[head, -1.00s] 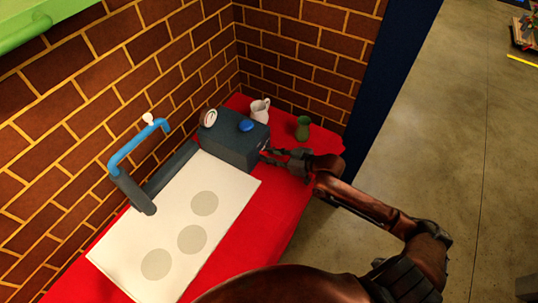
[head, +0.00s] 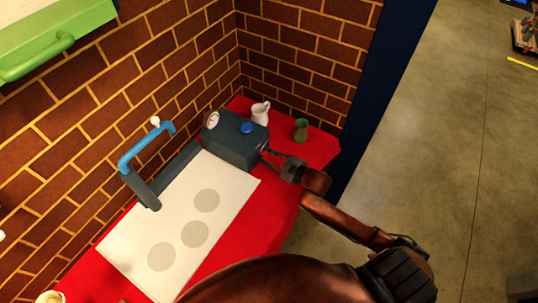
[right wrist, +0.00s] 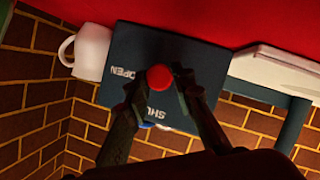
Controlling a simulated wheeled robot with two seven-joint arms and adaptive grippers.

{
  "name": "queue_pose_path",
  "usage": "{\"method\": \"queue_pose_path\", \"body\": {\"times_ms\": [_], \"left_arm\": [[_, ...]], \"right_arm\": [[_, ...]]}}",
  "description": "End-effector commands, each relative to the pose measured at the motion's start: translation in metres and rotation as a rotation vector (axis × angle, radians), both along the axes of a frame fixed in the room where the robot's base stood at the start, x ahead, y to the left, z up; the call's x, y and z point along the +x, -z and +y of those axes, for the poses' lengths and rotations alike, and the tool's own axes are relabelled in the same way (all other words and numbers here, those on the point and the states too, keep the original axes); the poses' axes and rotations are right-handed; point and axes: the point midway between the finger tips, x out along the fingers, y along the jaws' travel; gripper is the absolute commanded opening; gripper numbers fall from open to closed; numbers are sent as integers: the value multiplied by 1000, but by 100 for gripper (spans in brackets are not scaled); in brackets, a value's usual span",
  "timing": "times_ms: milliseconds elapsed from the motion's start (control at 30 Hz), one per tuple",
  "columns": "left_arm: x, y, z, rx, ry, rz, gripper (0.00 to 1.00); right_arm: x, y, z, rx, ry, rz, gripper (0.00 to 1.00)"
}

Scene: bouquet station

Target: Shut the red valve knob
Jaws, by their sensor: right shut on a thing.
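The red valve knob (right wrist: 159,77) shows in the right wrist view, round, on the dark blue-grey face of the valve box (right wrist: 196,62). The face carries the word OPEN at the left and SHUT, partly hidden by the fingers, below the knob. My right gripper (right wrist: 160,88) is shut on the knob, one finger on each side. In the head view the right gripper (head: 267,156) is against the right side of the box (head: 228,145), and the knob is hidden there. How far the knob is turned I cannot tell. My left gripper is not in view.
A white pitcher (head: 260,112) and a green vase (head: 301,130) stand behind the box on the red table (head: 283,205). Brick walls close off the back.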

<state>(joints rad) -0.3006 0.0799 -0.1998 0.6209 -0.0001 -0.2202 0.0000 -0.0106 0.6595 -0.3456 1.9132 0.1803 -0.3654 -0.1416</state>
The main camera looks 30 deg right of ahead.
Motion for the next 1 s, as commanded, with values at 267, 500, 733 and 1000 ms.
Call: {"method": "queue_pose_path", "body": {"times_ms": [267, 500, 733, 1000], "left_arm": [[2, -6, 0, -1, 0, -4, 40], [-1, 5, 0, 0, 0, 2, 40], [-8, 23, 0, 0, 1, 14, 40], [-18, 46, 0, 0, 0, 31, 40]], "right_arm": [[-2, 4, 4, -220, -1, -132, 0], [-2, 8, 5, -418, 0, -247, 0], [-3, 12, 5, -601, -2, -355, 0], [-3, 14, 6, -774, -3, -455, 0]]}}
